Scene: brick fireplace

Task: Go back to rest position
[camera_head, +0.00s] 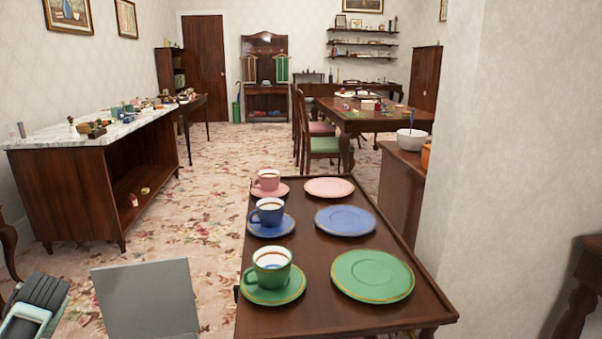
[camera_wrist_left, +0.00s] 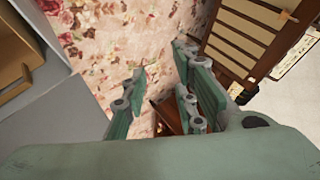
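My left gripper (camera_head: 40,295) is at the bottom left corner of the head view, low over the carpet and well left of the table with the cups. In the left wrist view its two fingers (camera_wrist_left: 158,92) stand apart. Only carpet and a piece of dark wood show behind the gap, and nothing is held. My right gripper is in neither view.
A dark wooden table (camera_head: 310,318) carries pink, blue and green cups on saucers, with matching plates beside them. A marble-topped counter (camera_head: 60,138) stands at the left. A wall (camera_head: 520,150) closes the right side. Flowered carpet (camera_head: 190,220) is clear between counter and table.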

